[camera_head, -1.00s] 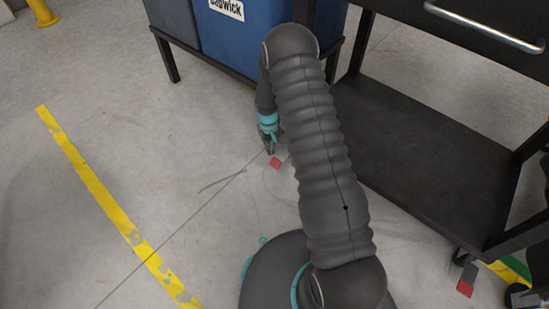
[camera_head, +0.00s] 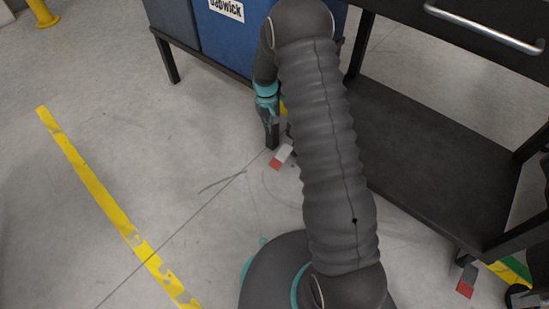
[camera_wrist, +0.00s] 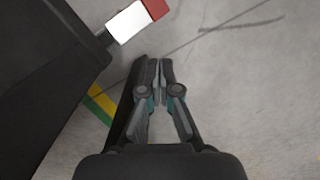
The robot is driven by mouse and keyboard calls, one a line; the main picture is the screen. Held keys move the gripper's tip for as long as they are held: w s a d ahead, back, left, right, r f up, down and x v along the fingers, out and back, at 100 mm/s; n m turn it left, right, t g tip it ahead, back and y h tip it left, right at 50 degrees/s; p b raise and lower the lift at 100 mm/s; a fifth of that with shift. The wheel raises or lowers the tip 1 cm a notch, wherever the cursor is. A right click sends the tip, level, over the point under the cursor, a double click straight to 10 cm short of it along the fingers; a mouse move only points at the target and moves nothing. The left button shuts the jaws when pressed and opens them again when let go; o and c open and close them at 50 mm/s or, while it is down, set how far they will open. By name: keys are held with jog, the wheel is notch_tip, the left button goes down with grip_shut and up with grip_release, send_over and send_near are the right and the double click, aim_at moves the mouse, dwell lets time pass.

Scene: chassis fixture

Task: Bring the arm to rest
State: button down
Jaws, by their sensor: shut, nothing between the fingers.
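My gripper (camera_wrist: 160,66) is shut and empty in the wrist view, its two fingertips together over the grey floor. In the head view my gripper (camera_head: 270,140) hangs pointing down on the left of my arm, in front of the blue bin (camera_head: 240,35) and its dark stand. My arm is raised and bent over, its sleeved link hiding part of the stand and floor behind it.
A black cart (camera_head: 440,170) with a metal handle (camera_head: 485,27) stands at the right. A red and white block (camera_head: 281,157) shows near the gripper, and in the wrist view (camera_wrist: 137,20). Yellow tape (camera_head: 95,190) crosses the open floor at left.

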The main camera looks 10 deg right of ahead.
jog(key=shift+r, duration=0.15)
dwell(0.5)
jog(key=s+r+t+p, duration=0.3)
jog(key=s+r, duration=1.4)
jog(key=r, duration=0.4)
jog(key=s+r+m+t+p, duration=0.1)
jog(key=s+r+t+p, duration=0.2)
jog(key=s+r, duration=1.4)
notch_tip(320, 180, up, 4)
jog(key=shift+d+f+t+p, duration=0.15)
jog(key=shift+d+t+p, duration=0.1)
jog(key=shift+t+p, duration=0.15)
jog(key=shift+d, duration=0.1)
